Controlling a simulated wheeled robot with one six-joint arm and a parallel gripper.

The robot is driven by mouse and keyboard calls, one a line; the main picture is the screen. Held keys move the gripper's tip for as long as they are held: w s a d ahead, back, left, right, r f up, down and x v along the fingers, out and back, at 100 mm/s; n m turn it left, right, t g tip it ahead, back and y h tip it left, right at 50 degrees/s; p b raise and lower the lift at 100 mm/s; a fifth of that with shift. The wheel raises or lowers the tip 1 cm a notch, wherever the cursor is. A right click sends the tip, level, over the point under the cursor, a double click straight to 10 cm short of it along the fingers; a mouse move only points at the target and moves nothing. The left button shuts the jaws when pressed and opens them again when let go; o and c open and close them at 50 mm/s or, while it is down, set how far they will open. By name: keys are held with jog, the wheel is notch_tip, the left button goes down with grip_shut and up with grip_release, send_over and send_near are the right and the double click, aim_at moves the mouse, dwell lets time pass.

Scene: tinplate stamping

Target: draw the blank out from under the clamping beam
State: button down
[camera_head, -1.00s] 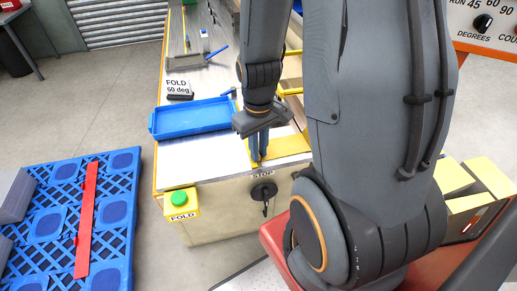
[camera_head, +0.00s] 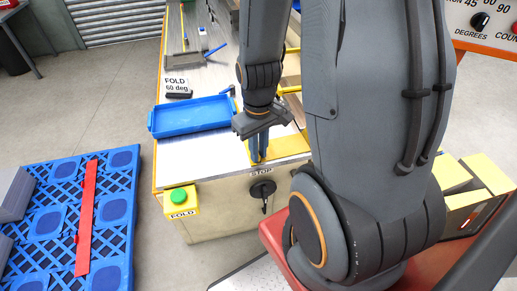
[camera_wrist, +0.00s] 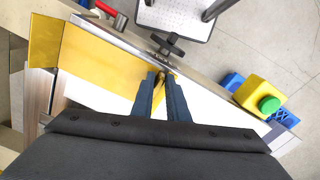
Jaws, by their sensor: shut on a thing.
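My gripper (camera_head: 259,155) points down at the near end of the bench (camera_head: 205,165). In the wrist view its two blue fingers (camera_wrist: 163,82) are close together and shut on the blank, with a bit of yellow showing between them. The blank's outline is hard to make out. A flat yellow strip (camera_wrist: 110,60) runs to the fingers in the wrist view and also shows beside them in the head view (camera_head: 288,146). The clamping beam cannot be made out clearly; my arm covers much of that part of the bench.
A blue tray (camera_head: 190,128) lies on the bench left of my gripper. A yellow box with a green button (camera_head: 179,195) sits at the near left corner. A black handle (camera_head: 263,190) juts from the bench front. A blue pallet (camera_head: 115,215) with a red bar stands on the floor.

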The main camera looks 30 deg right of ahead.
jog(key=c, duration=1.6)
grip_release()
jog(key=shift+c, duration=0.2)
jog(key=shift+r+b, duration=0.55)
jog(key=shift+r, duration=3.35)
jog(key=shift+m+t, duration=0.5)
jog(key=shift+t, duration=0.1)
jog(key=w+a+f+b, duration=0.1)
jog(key=a, duration=0.1)
jog(key=a+f+b, duration=0.1)
jog(key=a+b, duration=0.1)
jog(key=w+a+f+b, duration=0.1)
jog(key=a+b, duration=0.1)
jog(key=shift+w+a+f, duration=0.2)
jog(key=shift+w+f, duration=0.05)
jog(key=shift+w, duration=0.1)
jog(key=shift+a, duration=0.4)
